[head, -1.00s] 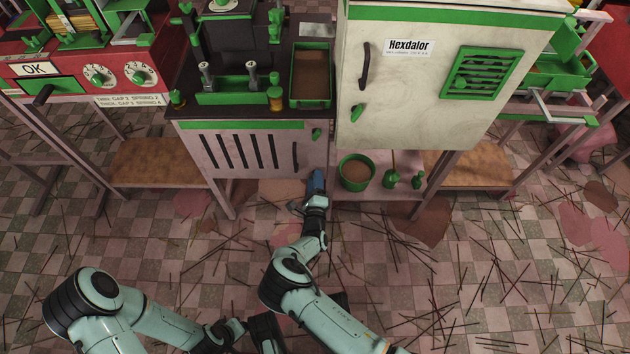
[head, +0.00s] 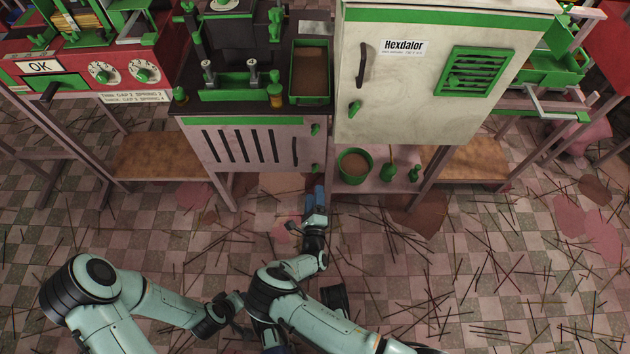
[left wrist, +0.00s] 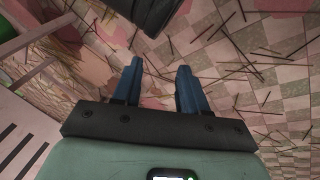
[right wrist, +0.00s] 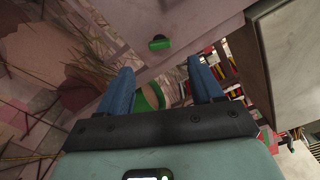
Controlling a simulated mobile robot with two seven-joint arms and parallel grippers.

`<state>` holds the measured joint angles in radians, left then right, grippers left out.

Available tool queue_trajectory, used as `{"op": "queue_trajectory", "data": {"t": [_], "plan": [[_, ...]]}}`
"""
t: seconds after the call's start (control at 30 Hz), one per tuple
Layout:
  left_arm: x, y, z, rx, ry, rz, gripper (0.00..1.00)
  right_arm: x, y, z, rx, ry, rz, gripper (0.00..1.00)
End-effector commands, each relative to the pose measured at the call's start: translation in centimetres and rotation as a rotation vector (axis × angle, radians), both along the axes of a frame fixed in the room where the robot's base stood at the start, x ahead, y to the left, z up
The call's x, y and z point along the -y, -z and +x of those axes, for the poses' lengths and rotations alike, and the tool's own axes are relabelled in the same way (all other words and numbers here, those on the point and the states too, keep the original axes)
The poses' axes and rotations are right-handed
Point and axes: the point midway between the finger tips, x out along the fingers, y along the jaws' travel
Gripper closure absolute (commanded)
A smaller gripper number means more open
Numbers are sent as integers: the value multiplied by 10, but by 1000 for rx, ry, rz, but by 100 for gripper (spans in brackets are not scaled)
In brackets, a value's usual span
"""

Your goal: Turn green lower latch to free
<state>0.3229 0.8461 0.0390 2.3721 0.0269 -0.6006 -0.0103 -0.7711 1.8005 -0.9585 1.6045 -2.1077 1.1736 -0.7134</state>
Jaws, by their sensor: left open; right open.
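The green lower latch (head: 316,168) is a small knob at the lower right of the slotted pale cabinet (head: 202,160). A green upper latch (head: 315,129) sits above it. My right gripper (head: 315,188) is open and empty, just below and in front of the lower latch, apart from it. In the right wrist view a green latch (right wrist: 160,43), which looks like the lower one, sits on the pale panel beyond the open fingers (right wrist: 160,78). My left gripper (left wrist: 160,80) is open and empty over the floor, low and away from the cabinet.
The white Hexdalor cabinet (head: 430,75) stands to the right with its own green latch (head: 355,108). Below it, a green pot (head: 354,165) and small green items (head: 388,173) sit on a low shelf. Sticks litter the floor, which is otherwise open in front.

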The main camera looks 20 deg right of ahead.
Motion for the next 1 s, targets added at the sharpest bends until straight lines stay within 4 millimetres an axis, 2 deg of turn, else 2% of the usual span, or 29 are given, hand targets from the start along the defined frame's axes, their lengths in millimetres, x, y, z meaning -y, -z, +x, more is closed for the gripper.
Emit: {"op": "queue_trajectory", "data": {"t": [0.1, 0.3, 1.0], "plan": [[6, -7, -14, -36, 13, -16, 57, -7, -2, -22, -1, -2, -3, 34], [10, -11, -21, -55, 21, -25, 57, -12, 0, -42, -1, 0, 0, 34], [11, -11, -23, -60, 23, -27, 57, -9, 1, -46, -4, 19, 11, 34]]}}
